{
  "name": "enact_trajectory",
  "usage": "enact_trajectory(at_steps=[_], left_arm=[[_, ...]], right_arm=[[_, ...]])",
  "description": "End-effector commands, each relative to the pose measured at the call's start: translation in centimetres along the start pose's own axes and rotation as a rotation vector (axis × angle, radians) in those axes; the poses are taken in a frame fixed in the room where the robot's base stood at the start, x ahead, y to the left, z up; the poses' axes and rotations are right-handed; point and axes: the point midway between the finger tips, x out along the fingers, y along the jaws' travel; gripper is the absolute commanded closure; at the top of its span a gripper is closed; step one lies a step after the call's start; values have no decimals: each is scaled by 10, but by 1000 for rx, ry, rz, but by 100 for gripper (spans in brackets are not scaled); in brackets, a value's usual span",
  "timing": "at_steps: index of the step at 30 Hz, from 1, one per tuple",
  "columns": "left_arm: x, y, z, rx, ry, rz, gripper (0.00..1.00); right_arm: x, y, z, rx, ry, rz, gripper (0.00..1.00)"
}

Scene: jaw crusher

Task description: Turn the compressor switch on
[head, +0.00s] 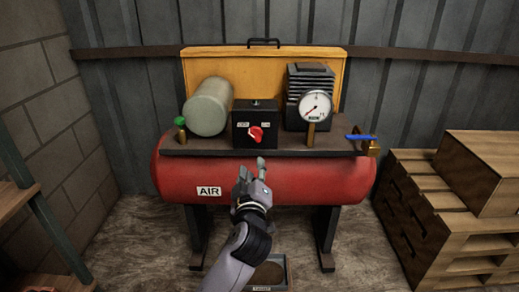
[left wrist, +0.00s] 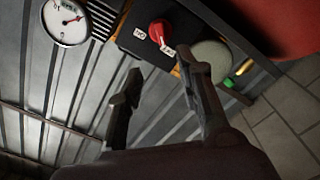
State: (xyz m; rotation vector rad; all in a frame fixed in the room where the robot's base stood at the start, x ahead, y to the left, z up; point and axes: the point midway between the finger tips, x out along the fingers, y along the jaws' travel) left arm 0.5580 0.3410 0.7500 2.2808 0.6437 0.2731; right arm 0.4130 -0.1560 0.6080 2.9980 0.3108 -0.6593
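The compressor switch is a red rotary knob (head: 256,134) on the front of a black box (head: 241,139) above the red air tank (head: 300,182). Two small white labels sit by the knob, too small to read surely. In the left wrist view the knob (left wrist: 159,31) has its end turned towards one label (left wrist: 168,50). My left gripper (head: 253,168) is in front of the tank, just below the box and apart from the knob. In the left wrist view its two fingers (left wrist: 160,82) are spread with nothing between them. My right gripper is not in view.
A pressure gauge (head: 315,106) stands right of the box and a grey-green cylinder (head: 208,106) left of it. A brass valve with a blue handle (head: 361,137) is at the right end. Wooden pallets (head: 410,215) stand at right, a shelf (head: 14,197) at left.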

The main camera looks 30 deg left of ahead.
Motion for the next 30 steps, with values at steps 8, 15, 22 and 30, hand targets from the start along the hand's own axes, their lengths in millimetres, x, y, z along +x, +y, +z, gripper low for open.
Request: enact_trajectory(at_steps=[8,15,22,30], left_arm=[[56,0,-1,6,2,0,67],[108,-1,0,7,1,-1,67],[148,-1,1,6,-2,-2,67],[164,-1,1,4,-3,-1,67]], right_arm=[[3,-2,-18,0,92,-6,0],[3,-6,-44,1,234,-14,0],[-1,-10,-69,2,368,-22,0],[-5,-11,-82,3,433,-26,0]])
